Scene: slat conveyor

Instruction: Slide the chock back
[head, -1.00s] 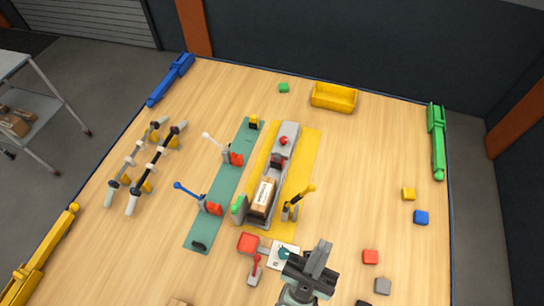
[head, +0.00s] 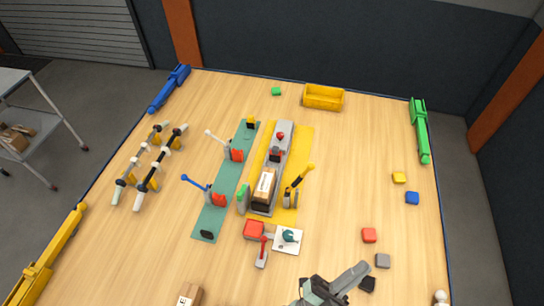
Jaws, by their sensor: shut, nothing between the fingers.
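A grey slat conveyor (head: 285,133) stands on a yellow mat (head: 300,150) in the middle of the table. A brown carton (head: 264,185) with a white label sits at its near end. Behind the carton is a small dark and red part (head: 276,154), and a red knob (head: 280,136) shows farther back. A green block (head: 243,198) stands beside the near left side. I cannot tell for sure which part is the chock. My gripper (head: 362,271) is shut and empty at the bottom, nearer than the conveyor and to its right, touching none of these.
A black lever with a yellow grip (head: 299,183) stands right of the conveyor. A red block (head: 254,229) and red-handled lever (head: 262,252) lie in front. Small cubes lie at right.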

